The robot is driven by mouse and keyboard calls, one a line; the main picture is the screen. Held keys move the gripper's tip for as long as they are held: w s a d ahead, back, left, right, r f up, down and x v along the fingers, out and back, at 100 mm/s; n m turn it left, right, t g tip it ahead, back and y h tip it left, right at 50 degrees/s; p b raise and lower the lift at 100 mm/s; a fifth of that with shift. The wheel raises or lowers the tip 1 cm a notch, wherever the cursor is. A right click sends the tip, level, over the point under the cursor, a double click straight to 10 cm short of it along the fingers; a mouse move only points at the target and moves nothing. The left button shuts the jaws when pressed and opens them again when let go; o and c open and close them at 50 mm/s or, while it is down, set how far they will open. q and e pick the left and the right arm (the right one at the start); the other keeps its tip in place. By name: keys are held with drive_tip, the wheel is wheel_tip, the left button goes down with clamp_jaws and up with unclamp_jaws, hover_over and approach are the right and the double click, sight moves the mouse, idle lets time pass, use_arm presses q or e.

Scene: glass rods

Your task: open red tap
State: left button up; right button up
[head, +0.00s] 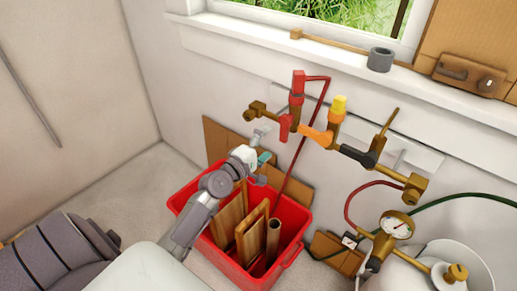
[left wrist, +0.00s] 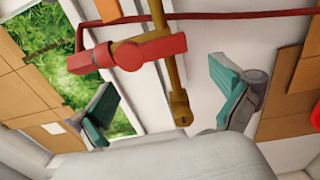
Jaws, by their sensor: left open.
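The red tap (head: 285,127) is a red lever on a brass pipe (head: 262,113) on the white wall, under a red fitting (head: 297,85). It also shows in the left wrist view (left wrist: 130,55), lying across the brass pipe. My left gripper (head: 262,147) is just below and left of the red tap in the head view. It is open and empty, with its teal-padded fingers (left wrist: 168,100) wide apart. In the left wrist view the brass pipe end (left wrist: 181,108) shows between the fingers, and the red lever lies beyond them. My right gripper is not in view.
An orange tap (head: 318,136) with a yellow fitting (head: 339,107) and a black tap sit to the right on the same pipe. A red crate (head: 187,188) with wooden pieces stands below. A gauge (head: 397,226) on a white cylinder stands at lower right.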

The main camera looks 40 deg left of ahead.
use_arm(q)
drive_tip(key=s, duration=0.4)
drive_tip(key=shift+s+a, duration=0.15)
drive_tip(key=shift+s, duration=0.25)
drive_tip(key=s+d+f+m+g, duration=0.1)
drive_tip(key=s+f+m+g, duration=0.15)
drive_tip(key=f, duration=0.85)
drive_tip(key=s+f+m+g, duration=0.2)
drive_tip(key=f+g, duration=0.1)
drive_tip(key=f, duration=0.7)
drive_tip(key=s+d+f+m+g, duration=0.2)
drive_tip(key=s+f, duration=0.3)
drive_tip(key=f, duration=0.3)
drive_tip(key=s+d+f+m+g, duration=0.1)
drive_tip(key=s+f+m+g, duration=0.1)
drive_tip(key=s+f, duration=0.45)
drive_tip(key=s+d+f+m+g, duration=0.2)
drive_tip(key=s+f, duration=0.4)
drive_tip(key=s, duration=0.4)
drive_tip(key=s+d+f+m+g, duration=0.3)
drive_tip(key=s+f+m, duration=0.2)
drive_tip(key=s, duration=0.4)
drive_tip(key=s+d+f+m+g+y, duration=0.1)
drive_tip(key=s+d+f+m+g, duration=0.1)
drive_tip(key=s+f+m, duration=0.2)
drive_tip(key=s+f, duration=0.3)
drive_tip(key=s, duration=0.3)
drive_tip(key=shift+s+d+f+p, duration=0.2)
drive_tip(key=shift+s+d+p, duration=0.1)
drive_tip(key=shift+p, duration=0.1)
